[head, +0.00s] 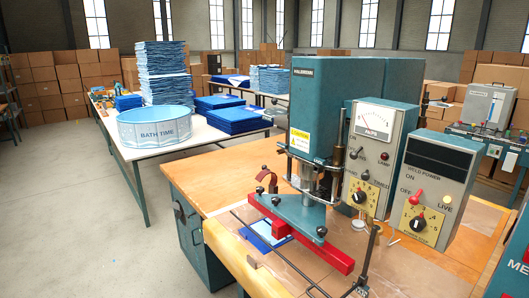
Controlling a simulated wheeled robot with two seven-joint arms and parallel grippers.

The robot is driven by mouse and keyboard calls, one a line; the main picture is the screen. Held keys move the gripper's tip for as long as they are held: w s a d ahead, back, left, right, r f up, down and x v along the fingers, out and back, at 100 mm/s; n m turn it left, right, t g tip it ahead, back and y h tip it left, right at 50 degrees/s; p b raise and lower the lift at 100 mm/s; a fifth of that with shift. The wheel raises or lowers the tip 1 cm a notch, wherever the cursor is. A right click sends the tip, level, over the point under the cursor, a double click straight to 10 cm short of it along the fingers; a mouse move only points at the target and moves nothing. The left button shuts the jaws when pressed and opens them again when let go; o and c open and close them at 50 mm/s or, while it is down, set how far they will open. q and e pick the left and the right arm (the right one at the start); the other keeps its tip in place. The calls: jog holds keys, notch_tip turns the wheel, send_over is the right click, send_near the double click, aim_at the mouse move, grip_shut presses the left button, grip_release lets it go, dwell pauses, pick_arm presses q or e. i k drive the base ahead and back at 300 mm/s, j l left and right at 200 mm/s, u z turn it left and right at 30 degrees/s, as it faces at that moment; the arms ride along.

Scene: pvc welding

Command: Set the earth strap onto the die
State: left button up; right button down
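A curved copper-brown strip (267,178), which looks like the earth strap, stands at the left end of the teal press plate (297,212), beside a black knob. A red bar (318,250), which looks like the die, lies below the plate and runs from left of it toward the front right. The strip's upper end curls above the plate and looks apart from the red bar; its lower end is too small to make out. A blue sheet (264,236) lies under the bar on the bench. Neither of my grippers is in view.
The teal welding press (315,110) stands on the wooden bench (210,190). Grey control boxes (432,190) with dials and levers stand to its right. A thin black rod (290,262) crosses the bench front. The bench's left part is clear.

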aim_at(266, 171)
jog(key=u, duration=1.25)
jog(key=i+u, duration=0.1)
jog(key=i, duration=4.5)
jog(key=z, duration=3.35)
